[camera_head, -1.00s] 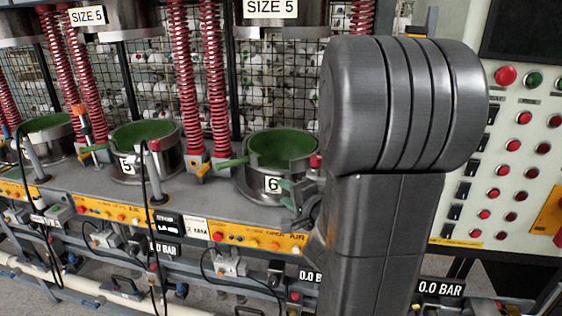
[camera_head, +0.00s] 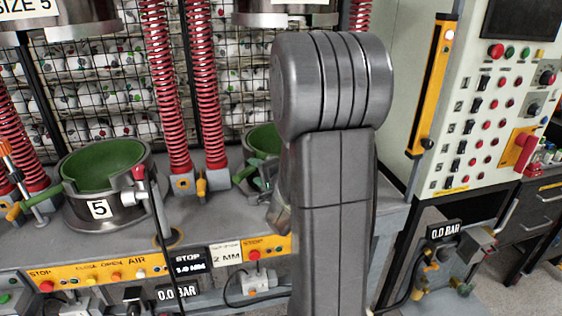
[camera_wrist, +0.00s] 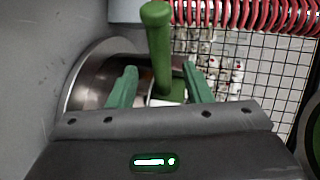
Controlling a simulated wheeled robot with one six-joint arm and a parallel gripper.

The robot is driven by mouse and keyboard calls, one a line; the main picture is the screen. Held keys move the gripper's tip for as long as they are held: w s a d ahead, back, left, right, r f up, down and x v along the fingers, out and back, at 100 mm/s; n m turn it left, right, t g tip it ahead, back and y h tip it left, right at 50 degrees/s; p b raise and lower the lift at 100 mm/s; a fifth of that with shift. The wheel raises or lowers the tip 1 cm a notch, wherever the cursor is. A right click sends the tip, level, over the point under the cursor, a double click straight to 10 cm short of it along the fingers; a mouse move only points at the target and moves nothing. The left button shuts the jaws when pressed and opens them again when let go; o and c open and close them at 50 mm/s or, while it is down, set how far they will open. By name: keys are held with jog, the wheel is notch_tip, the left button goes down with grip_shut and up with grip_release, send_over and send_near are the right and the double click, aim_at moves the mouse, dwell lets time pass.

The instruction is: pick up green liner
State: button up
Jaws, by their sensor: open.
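A green liner (camera_head: 263,139) sits in the metal pot of the right-hand press in the head view, largely hidden behind my arm. In the wrist view, its green handle (camera_wrist: 158,45) stands out from the pot and shows between my fingertips. My gripper (camera_wrist: 161,84) is open, with one green finger on each side of the handle. I cannot tell whether either finger touches it. My gripper also shows in the head view (camera_head: 264,172), partly covered by my arm, close beside the pot. Another green liner (camera_head: 103,165) lies in the pot marked 5.
Red springs (camera_head: 165,85) rise between the presses, with a wire mesh of white balls behind. A grey bench with a yellow button strip (camera_head: 110,273) runs along the front.

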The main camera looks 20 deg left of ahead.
jog(key=shift+p+x, duration=0.55)
jog(key=shift+x, duration=2.2)
jog(key=shift+r, duration=0.1)
grip_shut()
